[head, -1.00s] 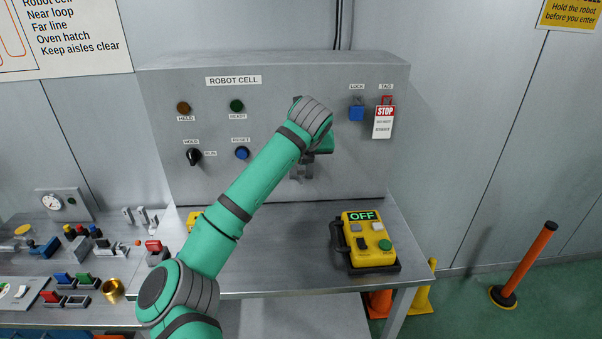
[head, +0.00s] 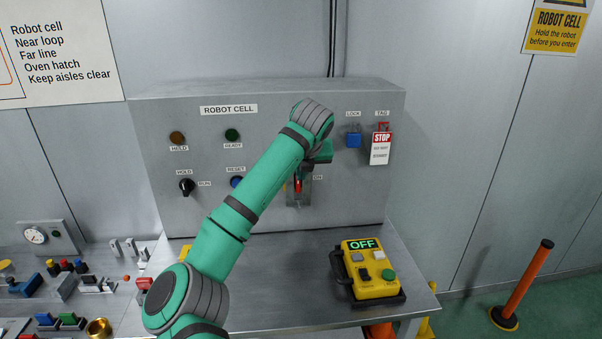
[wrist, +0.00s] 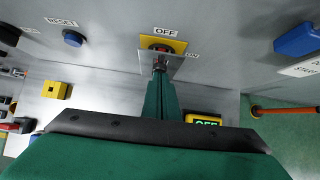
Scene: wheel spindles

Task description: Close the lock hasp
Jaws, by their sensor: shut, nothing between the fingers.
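The OFF/ON switch plate (head: 305,188) is on the front of the ROBOT CELL panel, partly hidden behind my arm. A small red part (head: 298,184) shows on it; I cannot tell whether this is the hasp or the switch handle. In the wrist view the yellow OFF plate (wrist: 176,46) has a dark and red part at its middle. My gripper (wrist: 159,69) is shut and empty, its tips just in front of the lower part of the plate. Contact cannot be told. In the head view the fingers are mostly hidden.
A blue padlock (head: 353,140) hangs under LOCK and a STOP tag (head: 380,149) under TAG, right of my wrist. A yellow control box (head: 370,268) reading OFF stands on the bench. Knob (head: 187,187) and blue button (wrist: 72,38) are left of the plate.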

